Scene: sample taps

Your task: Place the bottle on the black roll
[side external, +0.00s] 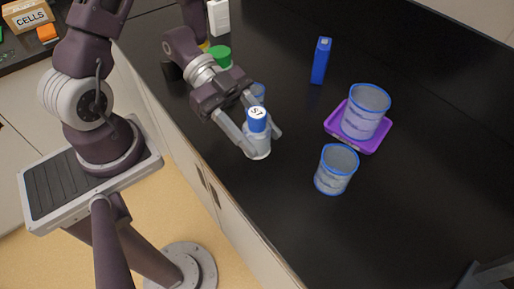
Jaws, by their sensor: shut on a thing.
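The bottle (259,145) is clear with a blue cap and a white marked top. My gripper (262,139) is shut on it, one finger on each side, and holds it upright over the near edge of the black counter. I cannot tell whether its base touches the counter. A small black object (171,71), which may be the black roll, sits at the counter's left edge, behind and left of my gripper. My arm partly hides that area, and its shape is hard to make out.
A blue box (321,61) stands farther back. A blue-rimmed beaker (336,168) stands right, near a purple tray (366,143) holding another beaker (366,110).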

